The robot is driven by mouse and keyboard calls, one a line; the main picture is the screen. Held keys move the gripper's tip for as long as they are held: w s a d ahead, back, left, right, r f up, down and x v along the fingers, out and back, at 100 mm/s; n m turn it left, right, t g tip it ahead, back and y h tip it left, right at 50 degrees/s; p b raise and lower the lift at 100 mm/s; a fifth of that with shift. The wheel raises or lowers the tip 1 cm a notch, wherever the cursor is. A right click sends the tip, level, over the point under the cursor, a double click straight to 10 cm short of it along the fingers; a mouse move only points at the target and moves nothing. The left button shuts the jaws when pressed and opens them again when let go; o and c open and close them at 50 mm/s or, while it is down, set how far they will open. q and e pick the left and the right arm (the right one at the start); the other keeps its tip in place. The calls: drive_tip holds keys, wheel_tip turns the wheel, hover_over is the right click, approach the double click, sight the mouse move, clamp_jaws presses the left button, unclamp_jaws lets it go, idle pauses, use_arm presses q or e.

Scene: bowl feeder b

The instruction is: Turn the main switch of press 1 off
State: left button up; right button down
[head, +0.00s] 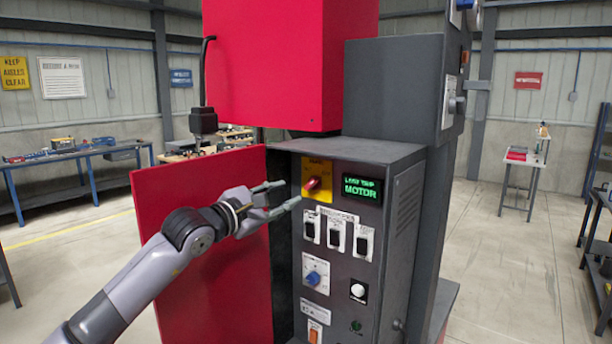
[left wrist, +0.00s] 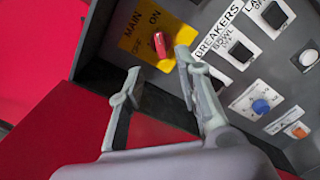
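The main switch is a red knob (head: 312,184) on a yellow plate (head: 317,193) at the upper left of the dark grey control panel. In the left wrist view the red knob (left wrist: 160,45) sits on the yellow plate marked MAIN, with ON and OFF lettering. My left gripper (head: 281,193) is open and empty, just left of the plate in the head view. In the left wrist view its two fingers (left wrist: 152,85) are spread below the knob, apart from it. My right gripper is not in view.
A red door (head: 205,245) stands open left of the panel. The panel holds a green-lit display (head: 361,189), several breakers (head: 335,236), a blue knob (head: 313,278) and a white button (head: 358,290). Workbenches stand behind; open floor lies to the right.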

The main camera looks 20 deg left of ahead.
sight(309, 185)
use_arm(q)
drive_tip(key=p+x, duration=0.4)
drive_tip(key=x, duration=0.5)
drive_tip(key=shift+s, duration=0.1)
drive_tip(key=shift+c, duration=0.4)
clamp_jaws()
drive_tip(key=shift+f, duration=0.1)
